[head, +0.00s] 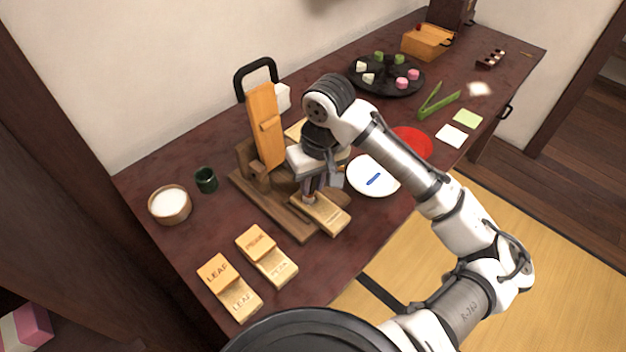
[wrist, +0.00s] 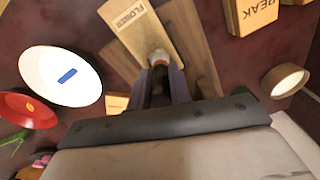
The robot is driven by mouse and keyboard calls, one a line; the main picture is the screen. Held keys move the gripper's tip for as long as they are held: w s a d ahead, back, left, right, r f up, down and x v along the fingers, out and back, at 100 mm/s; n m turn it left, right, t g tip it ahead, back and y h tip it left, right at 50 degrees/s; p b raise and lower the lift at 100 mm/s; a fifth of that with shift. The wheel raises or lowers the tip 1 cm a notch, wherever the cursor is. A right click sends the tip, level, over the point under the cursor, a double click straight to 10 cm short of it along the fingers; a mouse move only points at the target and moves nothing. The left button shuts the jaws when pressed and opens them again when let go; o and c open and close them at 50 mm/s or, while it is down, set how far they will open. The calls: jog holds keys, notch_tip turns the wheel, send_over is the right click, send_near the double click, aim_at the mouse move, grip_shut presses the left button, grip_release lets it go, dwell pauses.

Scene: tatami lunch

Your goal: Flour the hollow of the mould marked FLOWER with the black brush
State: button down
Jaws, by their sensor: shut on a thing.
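The mould marked FLOWER (head: 322,214) is a pale wooden block on the front of a dark wooden stand. In the wrist view the FLOWER mould (wrist: 131,30) has its lettering near the top. My gripper (wrist: 160,88) is shut on a brush (wrist: 159,57), pointing down at the mould. The brush's pale bristles are over or on the end of the mould away from the lettering; contact cannot be told. The hollow is hidden by the brush and gripper. In the head view my gripper (head: 312,188) is just above the mould.
A wooden bowl of white powder (head: 169,205) and a dark green cup (head: 206,180) stand left. LEAF (head: 218,275) and PEAK (head: 258,243) moulds lie in front. An upright wooden lever (head: 265,125) rises behind my gripper. A white plate (head: 365,181) is close on the right.

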jog(key=shift+s+d, duration=0.25)
jog(key=shift+w+p, duration=0.25)
jog(key=shift+p, duration=0.05)
jog(key=shift+s+a, duration=0.25)
dwell(0.4)
jog(key=shift+w+p, duration=0.25)
jog(key=shift+p, duration=0.1)
jog(key=shift+s+d, duration=0.25)
jog(key=shift+d, duration=0.05)
jog(key=shift+w+a, duration=0.15)
jog(key=shift+a, duration=0.05)
jog(key=shift+r+p, duration=0.1)
jog(key=shift+p, duration=0.25)
notch_tip(320, 180, up, 8)
jog(key=p, duration=0.8)
